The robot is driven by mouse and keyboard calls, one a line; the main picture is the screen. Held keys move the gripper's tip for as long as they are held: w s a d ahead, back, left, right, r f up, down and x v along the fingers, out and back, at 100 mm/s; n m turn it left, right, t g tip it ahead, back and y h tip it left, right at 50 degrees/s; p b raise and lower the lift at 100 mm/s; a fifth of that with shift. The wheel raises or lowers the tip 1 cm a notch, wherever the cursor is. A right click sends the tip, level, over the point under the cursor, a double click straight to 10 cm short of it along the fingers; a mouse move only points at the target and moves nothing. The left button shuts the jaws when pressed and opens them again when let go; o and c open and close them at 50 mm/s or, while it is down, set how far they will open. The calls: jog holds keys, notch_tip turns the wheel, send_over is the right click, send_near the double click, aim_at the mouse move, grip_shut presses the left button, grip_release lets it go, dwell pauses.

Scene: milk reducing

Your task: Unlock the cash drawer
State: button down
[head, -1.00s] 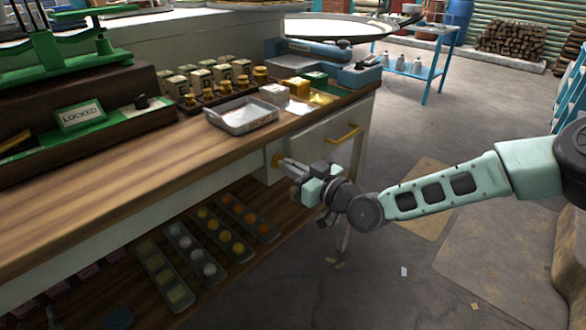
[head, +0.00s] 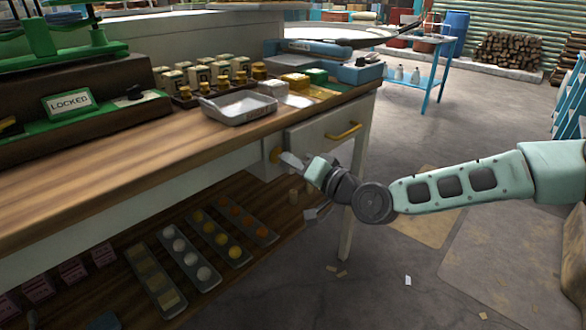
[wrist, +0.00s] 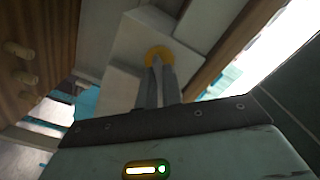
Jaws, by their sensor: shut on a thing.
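The cash drawer (head: 312,137) is closed in the white counter front, with a brass handle (head: 345,131). A round brass lock piece (head: 275,155) sits on the panel left of it. My gripper (head: 285,158) reaches it from the right, its fingertips at the brass. In the wrist view, the two fingers (wrist: 157,66) are close together and meet at the round brass piece (wrist: 158,53). My gripper is shut on the brass piece; the fingers hide part of it. Any keyhole or turning mark is too small to tell.
A metal tray (head: 238,120) and small bottles stand on the wooden counter (head: 150,150) above. A green "LOCKED" sign (head: 69,104) stands at left. Trays of round goods (head: 190,255) lie on the lower shelf. A counter leg (head: 346,225) stands below the drawer. Open floor lies right.

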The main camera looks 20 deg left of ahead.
jog(key=shift+w+m+b, duration=0.15)
jog(key=shift+m+b, duration=1.4)
jog(key=shift+m, duration=2.55)
jog(key=c, duration=1.8)
grip_release()
jog(key=shift+f, duration=0.1)
jog(key=shift+c, duration=0.2)
jog(key=shift+d, duration=0.1)
jog(key=v, duration=1.7)
jog(key=shift+p, duration=0.45)
jog(key=shift+d, duration=0.1)
